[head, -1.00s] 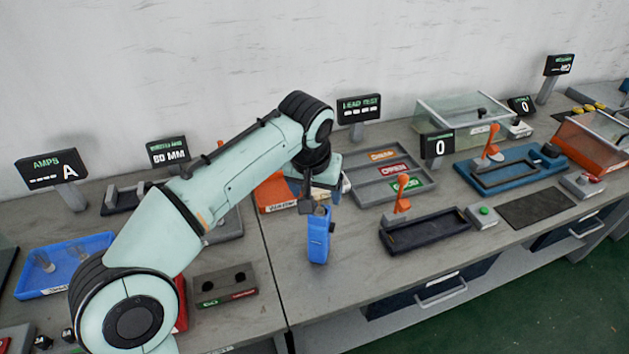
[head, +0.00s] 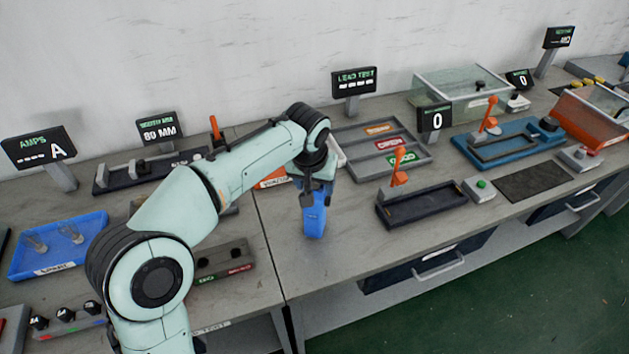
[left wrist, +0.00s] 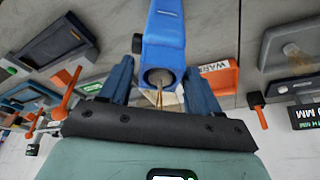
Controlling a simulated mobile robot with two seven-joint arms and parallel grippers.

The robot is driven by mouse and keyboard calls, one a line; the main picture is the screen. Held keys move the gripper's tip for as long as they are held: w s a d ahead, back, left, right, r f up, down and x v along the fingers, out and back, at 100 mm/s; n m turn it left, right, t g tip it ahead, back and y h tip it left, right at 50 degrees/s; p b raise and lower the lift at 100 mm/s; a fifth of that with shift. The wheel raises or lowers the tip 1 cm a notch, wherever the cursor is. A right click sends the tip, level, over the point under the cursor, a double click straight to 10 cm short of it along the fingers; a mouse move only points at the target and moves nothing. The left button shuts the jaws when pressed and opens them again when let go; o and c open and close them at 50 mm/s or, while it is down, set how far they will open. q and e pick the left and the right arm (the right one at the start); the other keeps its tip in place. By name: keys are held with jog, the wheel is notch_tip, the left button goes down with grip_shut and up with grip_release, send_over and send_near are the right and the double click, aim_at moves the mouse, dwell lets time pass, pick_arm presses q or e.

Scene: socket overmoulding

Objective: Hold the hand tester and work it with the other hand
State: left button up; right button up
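The hand tester is taken to be the blue block-shaped tool (head: 313,222) standing upright on the bench in the head view, near the front edge. It also shows in the left wrist view (left wrist: 163,35), with a round opening and thin pale prongs at its near end. My left gripper (head: 312,188) is above it, pointing down, with its fingers around the tool's top. In the left wrist view the blue fingers (left wrist: 158,78) stand apart on either side, with a gap at the left finger; contact at the right finger is unclear. My right gripper is out of view.
An orange-fronted bin (head: 271,180) is behind the tool, partly hidden by my arm. A dark tray with an orange lever (head: 425,206) is to its right, and a sorting tray (head: 362,137) behind. A blue tray (head: 22,265) lies left. Bench between tool and dark tray is clear.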

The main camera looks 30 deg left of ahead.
pick_arm(q)
jog(key=c, duration=0.9)
jog(key=o, duration=1.3)
jog(key=shift+r, duration=0.1)
jog(key=p+v, duration=0.3)
jog(key=v, duration=1)
jog(key=shift+s, duration=0.1)
